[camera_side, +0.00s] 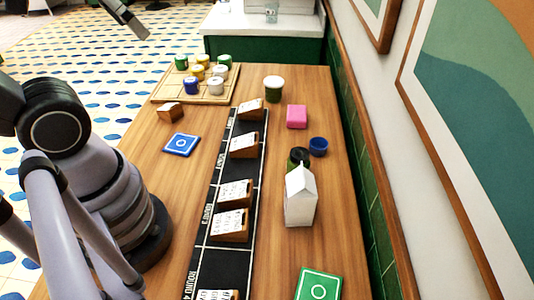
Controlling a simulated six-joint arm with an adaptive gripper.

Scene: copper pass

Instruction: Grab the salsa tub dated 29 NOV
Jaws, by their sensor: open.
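Several small tubs or jars stand on a light wooden tray (169,91) at the far left of the table. They include a green one (181,63), a yellow one (198,72), a blue one (191,86) and a white one (216,86). No date is legible on any of them, so I cannot tell which is the 29 NOV salsa tub. A dark green cup with a pale top (273,90) stands apart, right of the tray. My gripper (143,19) shows only partly at the top edge, open, beyond and left of the tray, touching nothing.
A black strip (219,261) with several wooden card stands (245,145) runs down the table. A wall borders the right.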

